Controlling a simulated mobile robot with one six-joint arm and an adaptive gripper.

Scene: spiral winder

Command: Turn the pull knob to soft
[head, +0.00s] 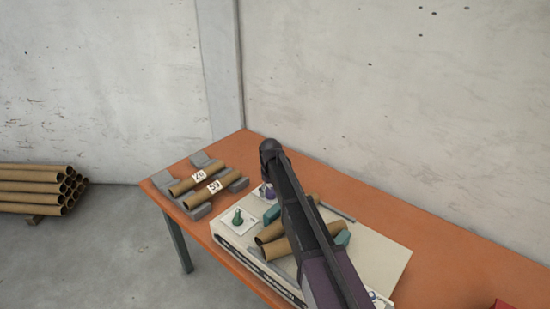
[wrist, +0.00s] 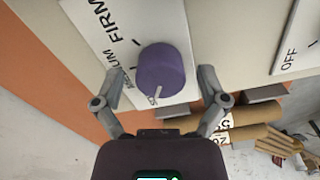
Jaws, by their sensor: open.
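The purple pull knob (wrist: 163,68) stands on a white plate (wrist: 100,22) lettered FIRM and MEDIUM, with a third label partly hidden beside the knob. In the wrist view a pale pointer line on the knob's lower side points down towards that third label, which seems to start with S. My gripper (wrist: 162,74) is open, with one finger on each side of the knob and a visible gap at both sides. In the head view the knob (head: 267,191) shows only partly beside my arm, which hides my gripper's fingers.
A green knob (head: 238,217) stands on a neighbouring plate of the pale machine (head: 385,262). Cardboard tubes (head: 272,232) lie on the machine, and labelled tubes (head: 190,183) rest on grey holders on the orange table (head: 440,240). More tubes (head: 40,188) are stacked at the left.

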